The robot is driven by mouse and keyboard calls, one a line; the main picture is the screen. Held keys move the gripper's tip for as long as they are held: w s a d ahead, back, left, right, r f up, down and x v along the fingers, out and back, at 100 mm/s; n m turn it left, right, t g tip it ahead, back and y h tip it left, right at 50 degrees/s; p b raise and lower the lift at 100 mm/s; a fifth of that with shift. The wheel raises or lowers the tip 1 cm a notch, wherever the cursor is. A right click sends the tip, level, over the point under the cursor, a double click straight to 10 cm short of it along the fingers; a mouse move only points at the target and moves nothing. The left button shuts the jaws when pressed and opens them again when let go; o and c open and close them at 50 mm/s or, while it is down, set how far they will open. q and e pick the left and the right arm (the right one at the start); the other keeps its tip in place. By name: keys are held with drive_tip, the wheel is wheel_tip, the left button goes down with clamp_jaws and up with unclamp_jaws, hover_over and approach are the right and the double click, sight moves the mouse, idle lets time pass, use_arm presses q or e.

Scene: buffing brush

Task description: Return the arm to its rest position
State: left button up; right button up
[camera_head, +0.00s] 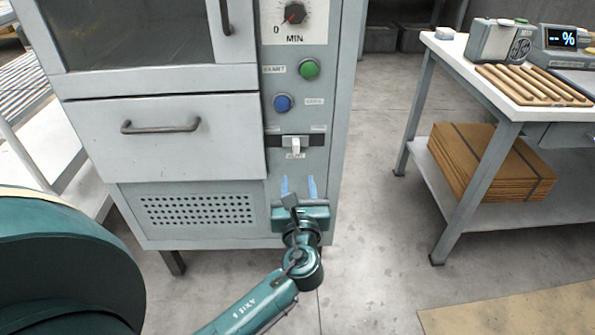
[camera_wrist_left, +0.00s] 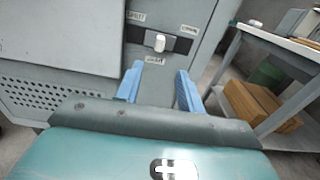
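My left gripper (camera_head: 298,188) is in front of the lower part of the grey machine cabinet (camera_head: 250,160), below a white toggle lever (camera_head: 295,146). Its two blue fingers stand apart with nothing between them. In the left wrist view the open fingers (camera_wrist_left: 158,88) point toward the cabinet, and the white lever (camera_wrist_left: 159,42) shows above them. I cannot tell whether the fingers touch the cabinet face. My left arm comes up from the bottom of the head view. My right gripper is not in view.
The cabinet carries a green button (camera_head: 309,69), a blue button (camera_head: 283,103), a dial (camera_head: 294,13) and a closed drawer (camera_head: 165,135). A table (camera_head: 452,48) at right holds wooden rods (camera_head: 530,85), with cardboard (camera_head: 490,162) on its lower shelf. Floor between them is clear.

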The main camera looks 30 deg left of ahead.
use_arm(q)
drive_tip(key=shift+s, duration=0.2)
drive_tip(key=shift+d, duration=0.1)
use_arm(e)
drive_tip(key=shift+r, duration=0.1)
